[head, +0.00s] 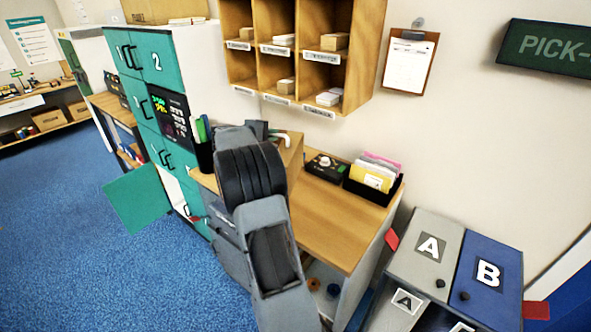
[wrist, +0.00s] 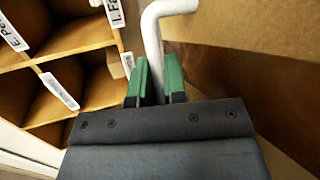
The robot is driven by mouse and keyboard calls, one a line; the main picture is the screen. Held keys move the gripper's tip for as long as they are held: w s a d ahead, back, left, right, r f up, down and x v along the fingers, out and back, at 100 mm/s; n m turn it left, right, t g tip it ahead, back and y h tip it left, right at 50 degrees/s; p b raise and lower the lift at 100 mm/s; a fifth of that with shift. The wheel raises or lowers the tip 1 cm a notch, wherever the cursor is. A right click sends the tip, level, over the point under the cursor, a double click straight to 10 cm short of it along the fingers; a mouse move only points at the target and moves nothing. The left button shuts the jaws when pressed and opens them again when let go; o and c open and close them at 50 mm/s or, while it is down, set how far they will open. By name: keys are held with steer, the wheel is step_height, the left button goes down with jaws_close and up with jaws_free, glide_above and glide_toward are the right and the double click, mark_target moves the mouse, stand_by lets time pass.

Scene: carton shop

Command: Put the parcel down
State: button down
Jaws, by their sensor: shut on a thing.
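The brown parcel (head: 293,157) shows in the head view just behind my arm, above the workbench, partly hidden. A white bent handle (head: 285,138) shows at its top left. In the wrist view the parcel's plain brown side (wrist: 255,35) fills the upper right. My gripper (wrist: 158,85) has green finger pads and is shut on the white handle (wrist: 152,35), which appears to belong to the parcel. I cannot tell whether the parcel's underside touches the bench.
The wooden workbench (head: 335,222) has bare top in front. A black box (head: 326,167) and a file tray (head: 374,184) stand at its back. Pigeonholes (head: 293,75) hang above. Teal lockers (head: 150,119) stand left, one door (head: 139,200) open. Bins A (head: 428,250) and B (head: 488,272) stand right.

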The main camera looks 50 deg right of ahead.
steer(key=s+d+f+b, duration=0.1)
steer(key=s+d+f, duration=0.6)
steer(key=s+f, duration=0.5)
steer(key=shift+s+d+f+b, duration=0.2)
steer(key=shift+f+b, duration=0.05)
steer(key=shift+b, duration=0.15)
stand_by(0.3)
steer(key=c, duration=1.6)
jaws_free()
steer(key=shift+f, duration=0.2)
steer(key=o, duration=0.4)
steer(key=shift+o, duration=0.2)
steer(key=shift+a+r, duration=0.1)
steer(key=shift+a, duration=0.05)
